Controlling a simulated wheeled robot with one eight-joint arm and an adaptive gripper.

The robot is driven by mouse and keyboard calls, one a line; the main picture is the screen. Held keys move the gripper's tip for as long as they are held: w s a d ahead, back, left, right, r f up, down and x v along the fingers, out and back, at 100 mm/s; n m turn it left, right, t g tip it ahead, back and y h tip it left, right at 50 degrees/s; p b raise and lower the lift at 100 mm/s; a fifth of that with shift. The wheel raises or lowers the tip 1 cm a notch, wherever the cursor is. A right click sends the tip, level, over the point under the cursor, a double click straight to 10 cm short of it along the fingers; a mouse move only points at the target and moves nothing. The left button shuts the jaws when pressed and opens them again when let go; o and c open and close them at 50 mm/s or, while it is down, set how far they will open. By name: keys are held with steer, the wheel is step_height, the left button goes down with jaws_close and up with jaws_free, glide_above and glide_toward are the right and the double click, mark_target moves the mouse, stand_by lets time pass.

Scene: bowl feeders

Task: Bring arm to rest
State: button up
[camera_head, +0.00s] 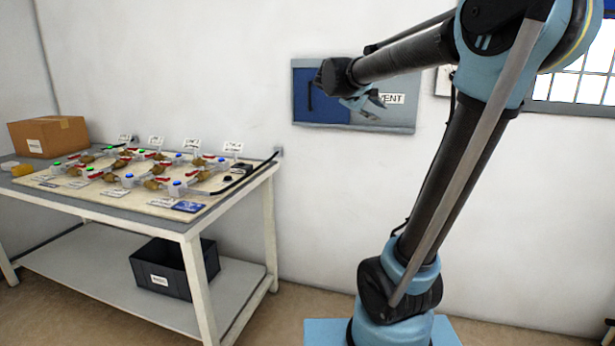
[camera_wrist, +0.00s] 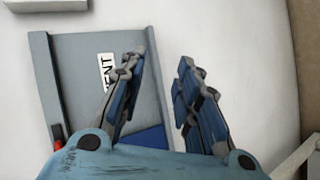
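My arm is raised and bent at the right side of the head view, reaching left in front of the wall. My gripper (camera_head: 366,102) is in front of the wall panel marked "VENT" (camera_head: 385,122), up and to the right of the table. In the wrist view my gripper (camera_wrist: 160,72) has its two blue-padded fingers apart, with nothing between them. The panel also shows behind the fingers in the wrist view (camera_wrist: 78,75). From these views I cannot tell the exact distance between fingers and panel.
A white-framed table (camera_head: 62,202) at the left holds a board (camera_head: 108,187) with several valves and labels. A cardboard box (camera_head: 48,137) sits at its back left. A dark bin (camera_head: 174,268) is on the lower shelf. A barred window (camera_head: 575,85) is at the right.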

steer(key=s+d+f+m+g+y, duration=0.3)
steer(key=s+f+g+y, duration=0.1)
steer(key=s+f, duration=1.3)
steer(key=s+a+f+m+g+y, duration=0.1)
steer(key=s+a+f+y, duration=0.1)
steer(key=s+f, duration=0.6)
steer(key=s+a+f+m+y, duration=0.2)
steer(key=s+a+f, duration=0.3)
steer(key=s+f, duration=0.3)
steer(key=shift+s+f+g+y, duration=0.3)
steer(key=shift+f+g+y, duration=0.1)
steer(key=shift+f+y, duration=0.35)
steer(key=shift+r, duration=0.1)
steer(key=shift+w+a+f, duration=0.1)
steer(key=shift+w+f, duration=0.1)
steer(key=shift+w, duration=0.3)
steer(key=shift+o, duration=0.4)
